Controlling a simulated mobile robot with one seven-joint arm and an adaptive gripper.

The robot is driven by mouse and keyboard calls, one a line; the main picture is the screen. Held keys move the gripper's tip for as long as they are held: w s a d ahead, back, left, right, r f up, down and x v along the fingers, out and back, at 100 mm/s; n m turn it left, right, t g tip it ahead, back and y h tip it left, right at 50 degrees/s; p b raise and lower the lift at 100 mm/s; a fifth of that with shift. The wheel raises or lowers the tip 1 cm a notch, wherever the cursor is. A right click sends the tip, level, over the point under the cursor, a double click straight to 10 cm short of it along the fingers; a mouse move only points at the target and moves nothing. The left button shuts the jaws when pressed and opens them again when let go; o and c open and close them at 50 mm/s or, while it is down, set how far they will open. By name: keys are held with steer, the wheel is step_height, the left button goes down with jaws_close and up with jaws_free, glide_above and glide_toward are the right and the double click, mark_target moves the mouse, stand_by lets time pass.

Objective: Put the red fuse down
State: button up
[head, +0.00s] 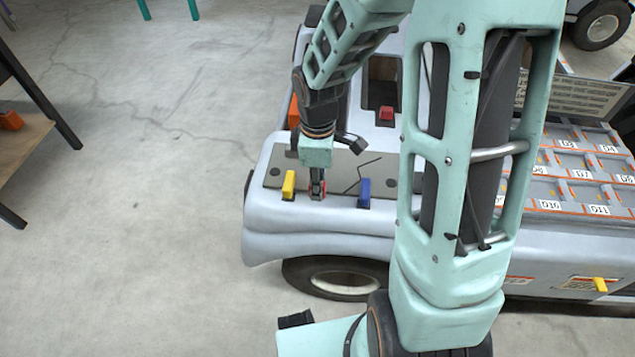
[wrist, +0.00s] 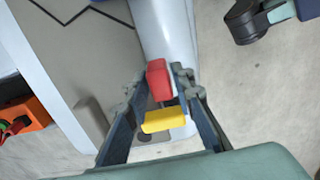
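The red fuse (head: 318,195) is at the grey panel (head: 275,162) on the cart's pale front, between the yellow fuse (head: 289,184) and the blue fuse (head: 364,192). My gripper (head: 317,186) points down over it. In the wrist view, the red fuse (wrist: 157,79) sits between the fingertips (wrist: 158,82), which appear closed on its sides. The yellow fuse (wrist: 164,121) shows below it in that picture. The red fuse's lower end is partly hidden, and I cannot tell whether it touches the panel.
A red block (head: 386,113) is farther back on the cart. An orange box (wrist: 35,122) with red and green items shows left in the wrist view. Numbered compartments (head: 575,165) lie at right. A table (head: 22,150) stands at far left. The floor between is clear.

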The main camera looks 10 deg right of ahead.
steer(key=shift+o, duration=0.8)
